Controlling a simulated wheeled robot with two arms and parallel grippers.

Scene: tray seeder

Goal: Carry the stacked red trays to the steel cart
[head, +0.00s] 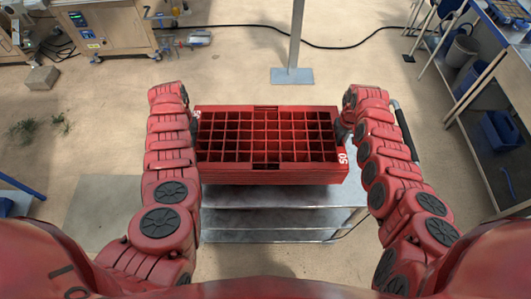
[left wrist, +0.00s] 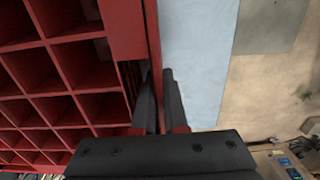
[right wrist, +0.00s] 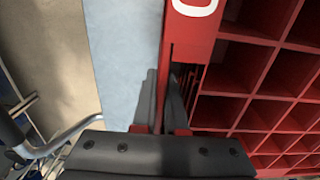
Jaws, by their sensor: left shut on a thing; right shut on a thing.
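The stacked red trays (head: 265,178) show as a red gridded crate with empty cells, level in the head view, above the steel cart (head: 270,220). My left gripper (head: 194,128) is shut on the left end wall of the trays; in the left wrist view its fingers (left wrist: 158,100) straddle the red wall (left wrist: 152,45). My right gripper (head: 341,130) is shut on the right end wall; in the right wrist view its fingers (right wrist: 163,100) straddle that wall (right wrist: 190,45). Whether the trays touch the cart top is hidden.
The cart's handle (head: 404,130) stands right of my right arm. A metal post on a base plate (head: 291,75) stands behind the trays.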

